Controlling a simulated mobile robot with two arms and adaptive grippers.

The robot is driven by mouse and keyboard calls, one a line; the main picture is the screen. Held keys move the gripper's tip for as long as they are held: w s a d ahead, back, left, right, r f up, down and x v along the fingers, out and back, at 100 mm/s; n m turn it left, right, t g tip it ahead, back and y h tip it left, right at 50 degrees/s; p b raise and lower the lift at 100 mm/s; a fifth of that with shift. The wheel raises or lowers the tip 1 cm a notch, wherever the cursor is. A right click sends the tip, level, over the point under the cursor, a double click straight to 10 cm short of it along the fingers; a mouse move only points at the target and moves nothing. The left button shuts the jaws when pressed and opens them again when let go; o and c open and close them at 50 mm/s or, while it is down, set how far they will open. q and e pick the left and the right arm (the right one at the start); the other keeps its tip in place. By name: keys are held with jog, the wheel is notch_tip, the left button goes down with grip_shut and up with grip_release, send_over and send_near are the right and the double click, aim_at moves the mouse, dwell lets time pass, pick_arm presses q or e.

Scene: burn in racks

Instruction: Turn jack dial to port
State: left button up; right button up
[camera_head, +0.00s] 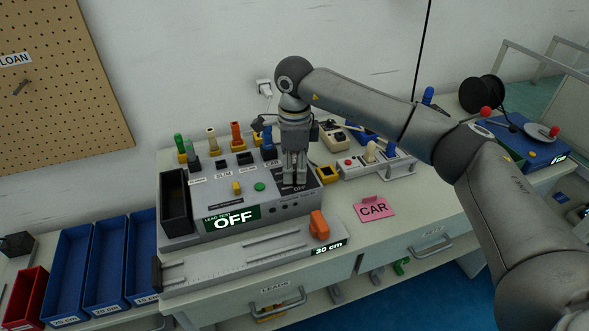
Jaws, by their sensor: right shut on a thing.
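The grey lead-test box (176,241) stands on the bench with a lit "OFF" display (233,218) on its front. My right gripper (294,178) points straight down at the right part of the box top, with its fingers close together. It is shut on the jack dial, which the fingers hide almost wholly, so its pointing direction cannot be read. A small dark panel, also reading "OFF", shows just below the fingertips. My left gripper is not in view.
Several coloured plugs (236,135) stand along the box's back. A length gauge (240,253) with an orange knob (319,226) lies in front. A pink "CAR" card (374,208) lies on the right. Blue bins (104,270) and a red bin (26,297) sit at left.

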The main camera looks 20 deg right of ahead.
jog(key=m, duration=0.3)
jog(key=shift+m, duration=0.3)
jog(key=m, duration=0.3)
jog(key=shift+m+b, duration=0.3)
jog(key=shift+b, duration=0.05)
jog(key=m, duration=0.3)
jog(key=shift+r+m, duration=0.1)
jog(key=shift+m, duration=1.8)
jog(key=o, duration=1)
